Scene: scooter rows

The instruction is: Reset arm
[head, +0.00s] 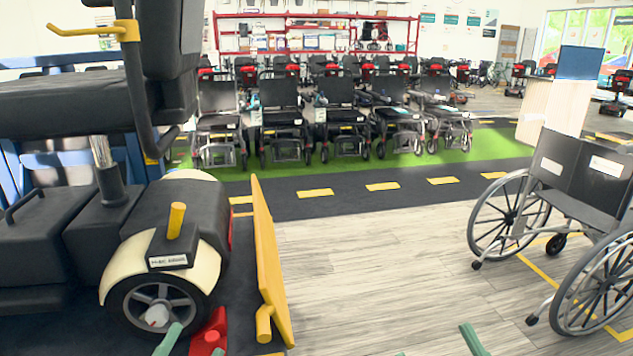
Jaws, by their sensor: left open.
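My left gripper (193,346) shows only at the bottom edge, as green finger tips set apart, so it is open. Nothing shows held between them. A small red block (207,333) lies on the floor behind these tips, beside the scooter's rear wheel; I cannot tell whether they touch it. Another green finger tip, of my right gripper (470,340), pokes in at the bottom right of centre over bare floor. The rest of both grippers and both arms are out of frame.
A large black mobility scooter (150,215) fills the left side. A tilted yellow panel (268,262) stands right of it. A wheelchair (580,170) stands at the right. Folded-style walkers or chairs (340,115) line the green strip behind. The wooden floor between is clear.

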